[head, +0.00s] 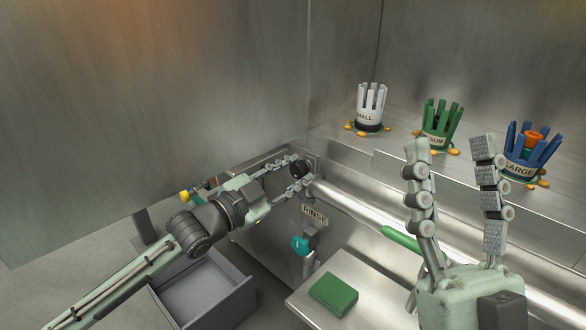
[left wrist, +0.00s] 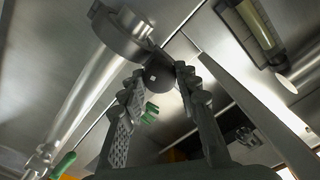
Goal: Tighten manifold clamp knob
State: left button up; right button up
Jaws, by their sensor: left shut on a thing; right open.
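A dark round knob (head: 299,169) sits at the left end of a shiny manifold pipe (head: 350,203), by the wall corner. My left gripper (head: 295,172) is shut on the knob, with one finger on each side of it. In the left wrist view the knob (left wrist: 160,76) shows between the two fingertips, below a round metal clamp or fitting (left wrist: 122,32). The knob's far side is hidden. My right gripper (head: 452,152) is open and empty, in front of the pipe and apart from it.
White small (head: 371,101), green medium (head: 440,121) and blue large (head: 527,145) cups stand on the ledge at back right. A teal rinse valve (head: 300,244) is below the pipe. A green pad (head: 333,294) lies on a metal shelf. An open drawer (head: 205,297) is at lower left.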

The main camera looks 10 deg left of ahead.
dwell(0.4)
pick_arm(q)
jog(key=o, duration=1.2)
jog(key=v, duration=1.2)
